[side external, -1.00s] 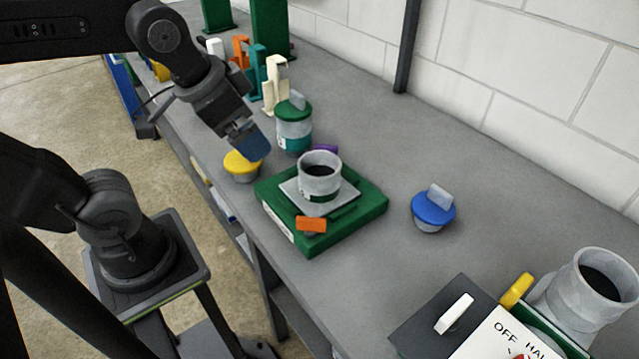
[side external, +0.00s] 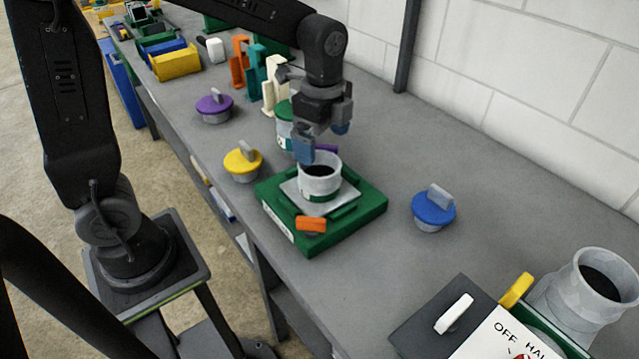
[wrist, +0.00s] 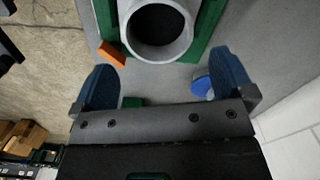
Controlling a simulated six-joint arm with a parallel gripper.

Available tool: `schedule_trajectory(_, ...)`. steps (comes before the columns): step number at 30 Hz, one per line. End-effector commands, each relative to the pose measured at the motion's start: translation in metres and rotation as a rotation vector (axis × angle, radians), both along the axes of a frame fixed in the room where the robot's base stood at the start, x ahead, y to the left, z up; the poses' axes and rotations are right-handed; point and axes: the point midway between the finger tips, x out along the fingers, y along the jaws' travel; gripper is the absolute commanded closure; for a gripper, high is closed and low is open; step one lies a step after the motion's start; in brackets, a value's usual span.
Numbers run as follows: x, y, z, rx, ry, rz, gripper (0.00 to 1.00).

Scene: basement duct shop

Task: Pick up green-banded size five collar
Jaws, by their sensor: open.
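The green-banded collar (side external: 319,186) is a pale grey open-topped ring with a green band near its foot. It stands upright on a grey plate (side external: 341,203) on a green base (side external: 352,228). My gripper (side external: 321,142) is open, its blue fingers pointing down just above and behind the collar, partly overlapping its top in the side view. In the wrist view, the collar's rim (wrist: 157,56) shows at the top, ahead of my open gripper (wrist: 164,88) and between the lines of its fingers. Nothing is between the fingers.
An orange tab (side external: 311,224) sits at the base's front. Yellow-topped (side external: 241,162), purple-topped (side external: 213,106) and blue-topped (side external: 433,209) plugs stand around. A green-topped container (side external: 284,125) stands close behind my gripper. A larger grey pipe fitting (side external: 598,288) is at right.

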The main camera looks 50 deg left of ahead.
Motion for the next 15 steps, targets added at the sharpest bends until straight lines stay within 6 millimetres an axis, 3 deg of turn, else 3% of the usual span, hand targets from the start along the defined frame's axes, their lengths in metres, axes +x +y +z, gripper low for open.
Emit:
schedule_trajectory(4, -0.001, 0.000, -0.026, 0.000, 0.003, 0.001, 0.00)
schedule_trajectory(15, -0.003, 0.001, -0.061, 0.000, 0.003, 0.002, 0.00)
